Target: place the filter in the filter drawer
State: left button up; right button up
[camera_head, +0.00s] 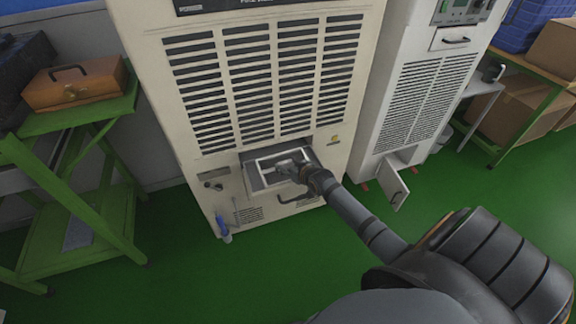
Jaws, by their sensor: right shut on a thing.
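The filter drawer (258,187) is a pale tray standing out from the low dark opening in the front of the large cream cabinet. A light rectangular frame, which looks like the filter (264,168), lies at or just over the top of the drawer. The gripper hides part of the frame, and I cannot tell whether the filter is fully seated. My left gripper is not in view.
The cream cabinet (205,75) has a handle (296,199) low on its front. A white cabinet (400,140) with a small open door (393,184) stands at right. A green bench (75,115) with a brown toolbox (75,83) stands at left. Green floor is clear in front.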

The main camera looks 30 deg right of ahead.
jog(key=o, duration=0.8)
jog(key=shift+f, duration=0.1)
jog(key=o, duration=0.5)
jog(key=shift+r, duration=0.25)
jog(key=p+v, duration=0.5)
jog(key=v, duration=0.7)
jog(key=shift+a+f, duration=0.1)
